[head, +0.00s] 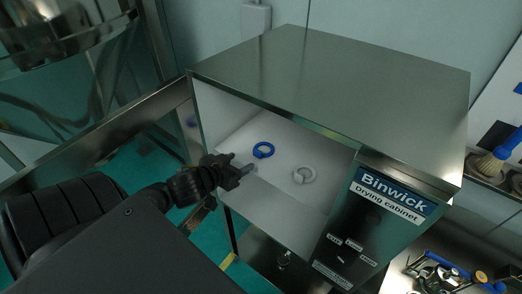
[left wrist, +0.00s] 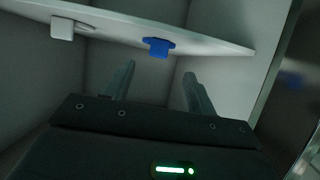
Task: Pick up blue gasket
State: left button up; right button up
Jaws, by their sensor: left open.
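The blue gasket (head: 263,150) is a small ring with a tab, lying on the white shelf inside the open drying cabinet. In the left wrist view the blue gasket (left wrist: 158,47) shows edge-on, its tab at the shelf's front edge, ahead of the fingers. My left gripper (head: 246,172) is at the cabinet opening, just in front of the gasket and a little to its left, apart from it. Its two fingers (left wrist: 158,90) are spread and empty, below the shelf's level in the wrist picture. My right gripper is not in view.
A white gasket (head: 304,175) lies on the same shelf to the right of the blue one; it also shows in the left wrist view (left wrist: 63,29). The drying cabinet (head: 330,80) has side walls and a top enclosing the shelf (head: 282,178). A brush (head: 492,163) and tools are at far right.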

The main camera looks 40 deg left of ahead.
aim_at(257, 151)
pick_arm(q)
jog(key=x, duration=0.2)
jog(key=r+x, duration=0.1)
jog(key=x, duration=0.1)
jog(key=shift+w+f, duration=0.15)
jog(key=shift+w, duration=0.3)
jog(key=shift+w+d+f, duration=0.15)
jog(key=shift+w+f, duration=0.05)
jog(key=shift+w, duration=0.45)
jog(key=b+x, duration=0.3)
jog(key=x, duration=0.1)
jog(key=shift+w+f, duration=0.25)
jog(key=shift+f, duration=0.05)
jog(key=shift+w, duration=0.2)
jog(key=shift+s+r, duration=0.15)
jog(key=shift+c, duration=0.6)
jog(key=c, duration=0.9)
